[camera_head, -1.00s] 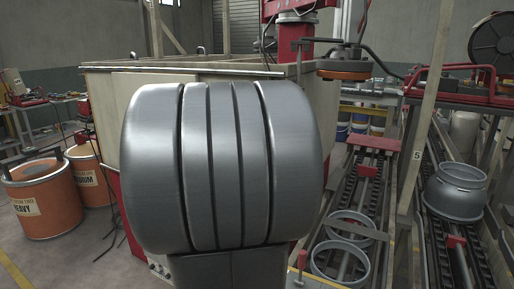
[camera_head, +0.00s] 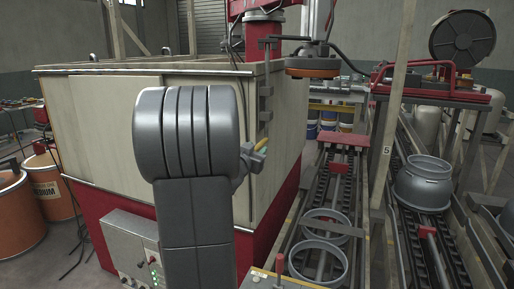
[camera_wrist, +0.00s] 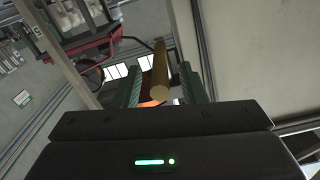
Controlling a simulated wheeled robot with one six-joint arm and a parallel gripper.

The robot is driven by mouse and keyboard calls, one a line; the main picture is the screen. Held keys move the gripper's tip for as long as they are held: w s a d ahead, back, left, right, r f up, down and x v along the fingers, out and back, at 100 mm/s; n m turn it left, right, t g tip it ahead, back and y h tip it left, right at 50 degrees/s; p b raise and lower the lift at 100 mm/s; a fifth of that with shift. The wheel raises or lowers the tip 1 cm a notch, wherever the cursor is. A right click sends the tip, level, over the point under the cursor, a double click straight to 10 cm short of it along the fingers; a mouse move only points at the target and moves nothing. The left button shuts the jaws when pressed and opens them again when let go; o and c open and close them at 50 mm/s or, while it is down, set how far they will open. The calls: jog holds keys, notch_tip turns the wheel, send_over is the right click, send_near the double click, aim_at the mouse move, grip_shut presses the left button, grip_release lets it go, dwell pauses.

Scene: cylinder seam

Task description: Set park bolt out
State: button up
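A brass-coloured rod (camera_wrist: 160,68), which looks like the park bolt, stands out between the two green fingers of my gripper (camera_wrist: 158,80) in the wrist view. The fingers are apart, with a gap showing on each side of the rod, nearer on the right. In the head view a short yellow rod end (camera_head: 261,146) shows at the corner of the big wooden-sided box, just right of my arm. My arm hides most of the gripper there. I cannot tell what the bolt's other end sits in.
The wooden-sided box (camera_head: 90,120) with a red base stands behind my arm. A control box (camera_head: 130,240) with buttons is low in front of it. Roller tracks with metal rings (camera_head: 318,264) run along the right. Orange drums (camera_head: 50,188) stand at the left.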

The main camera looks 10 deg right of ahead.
jog(key=shift+x, duration=0.95)
jog(key=shift+s, duration=0.1)
grip_shut()
notch_tip(320, 180, down, 8)
jog(key=b, duration=0.4)
jog(key=shift+r+b, duration=0.2)
jog(key=shift+b, duration=0.15)
grip_release()
